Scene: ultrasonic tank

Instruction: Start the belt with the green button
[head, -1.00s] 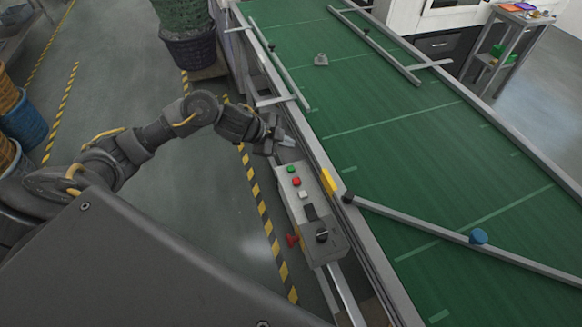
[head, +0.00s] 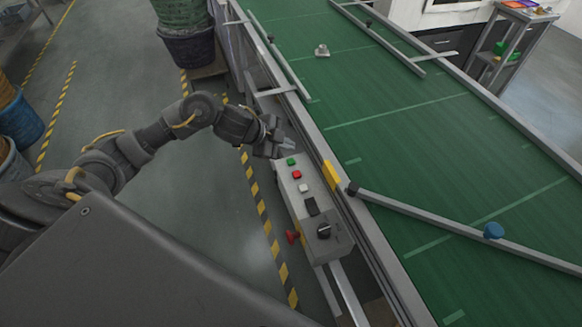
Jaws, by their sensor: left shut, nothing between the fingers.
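The green button (head: 291,161) is at the far end of the grey control box (head: 309,204) on the near side of the conveyor. A red button (head: 297,174) and a white button (head: 304,188) follow it along the box. My left gripper (head: 289,149) is shut and empty. Its fingertips are just beyond the green button in the picture; I cannot tell the height between them. The green belt (head: 400,130) runs along the right. My right gripper is not in view.
The box also has a black knob (head: 323,230) and a red knob (head: 292,237) on its side. A guide rail (head: 430,218) with a blue knob crosses the belt. A small grey part (head: 322,51) lies on the belt. Stacked bins (head: 188,45) stand at the back.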

